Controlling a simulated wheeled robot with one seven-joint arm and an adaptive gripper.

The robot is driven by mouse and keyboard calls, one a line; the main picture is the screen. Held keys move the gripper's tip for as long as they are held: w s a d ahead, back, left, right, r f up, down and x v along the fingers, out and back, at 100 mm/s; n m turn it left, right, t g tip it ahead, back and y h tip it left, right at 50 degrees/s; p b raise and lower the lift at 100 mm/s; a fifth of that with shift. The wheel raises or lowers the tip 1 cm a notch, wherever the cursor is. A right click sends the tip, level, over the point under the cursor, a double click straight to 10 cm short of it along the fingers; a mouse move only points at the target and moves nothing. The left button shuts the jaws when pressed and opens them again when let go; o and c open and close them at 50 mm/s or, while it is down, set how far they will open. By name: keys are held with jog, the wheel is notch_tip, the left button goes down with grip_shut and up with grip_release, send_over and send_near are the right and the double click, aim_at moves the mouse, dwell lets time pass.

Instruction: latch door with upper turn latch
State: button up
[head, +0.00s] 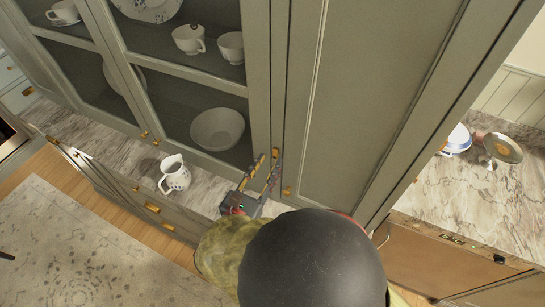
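A tall grey-green cabinet door (345,80) with a solid panel stands in the middle of the head view and looks closed or nearly so. A small brass turn latch (276,152) sits on its left edge, beside the glass-door frame. A second brass latch or knob (287,190) is lower on the same edge. My gripper (270,160) is raised in front of this edge, its fingers apart and pointing up towards the upper latch. The fingertips are close to that latch; I cannot tell whether they touch it. Nothing shows held between them.
A glass-fronted cabinet with a bowl (217,129) and cups (189,39) is at left. A patterned white jug (174,174) stands on the marble counter (125,150) left of my gripper. Dishes (458,140) lie on another counter at right. A rug (80,245) covers the lower-left floor.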

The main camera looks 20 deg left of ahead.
aim_at(276, 153)
jog(key=shift+w+d, duration=0.1)
jog(key=shift+w, duration=1.35)
jog(key=shift+c, duration=0.7)
grip_shut()
